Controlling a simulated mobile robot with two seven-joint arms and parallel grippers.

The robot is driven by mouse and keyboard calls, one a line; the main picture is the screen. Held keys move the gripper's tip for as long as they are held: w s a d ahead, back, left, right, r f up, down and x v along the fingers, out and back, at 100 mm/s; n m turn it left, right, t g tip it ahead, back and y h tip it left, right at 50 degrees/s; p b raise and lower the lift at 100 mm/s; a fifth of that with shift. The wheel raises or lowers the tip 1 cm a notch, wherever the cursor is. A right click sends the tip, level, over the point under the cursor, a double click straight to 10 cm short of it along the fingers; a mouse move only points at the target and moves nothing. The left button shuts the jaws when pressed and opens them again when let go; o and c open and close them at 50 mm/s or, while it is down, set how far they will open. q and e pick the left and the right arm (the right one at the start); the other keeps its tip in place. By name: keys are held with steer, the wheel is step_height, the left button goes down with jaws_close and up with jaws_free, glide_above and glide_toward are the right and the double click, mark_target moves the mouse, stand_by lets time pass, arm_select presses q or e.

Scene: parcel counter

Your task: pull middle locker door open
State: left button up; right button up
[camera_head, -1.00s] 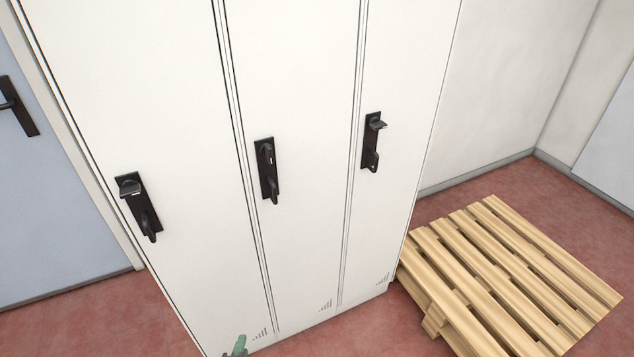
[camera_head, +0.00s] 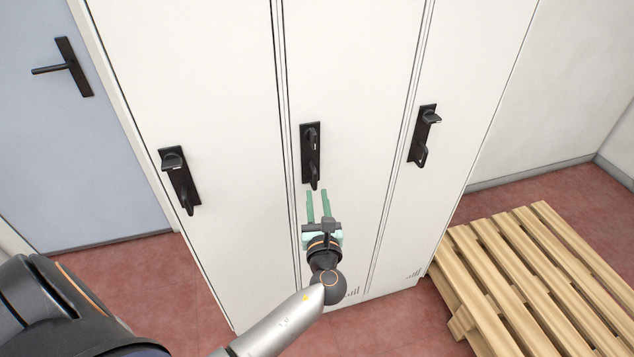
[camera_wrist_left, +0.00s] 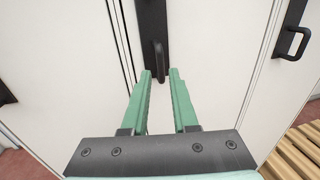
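The middle locker door (camera_head: 352,60) is white and shut flush with its neighbours. Its black handle plate (camera_head: 311,140) has a pull at its lower end. My left gripper (camera_head: 318,197) has green fingers that point up at the handle from just below it. In the left wrist view the fingers (camera_wrist_left: 160,77) are apart with a gap between them, and the black pull (camera_wrist_left: 160,62) shows just beyond their tips, roughly in line with the gap. Nothing is held. My right gripper is not in view.
The left locker door has a black handle (camera_head: 180,181), and the right one has another (camera_head: 423,136). A wooden pallet (camera_head: 530,275) lies on the red floor at the right. A grey-blue door (camera_head: 60,150) stands at the left.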

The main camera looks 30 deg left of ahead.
mark_target(315, 182)
arm_select(q)
steer(key=b+x, duration=0.1)
steer(key=x, duration=0.5)
steer(key=shift+w+a+b, duration=0.2)
steer(key=shift+w+b, duration=0.05)
steer(key=shift+b, duration=0.1)
jaws_close()
stand_by(1.1)
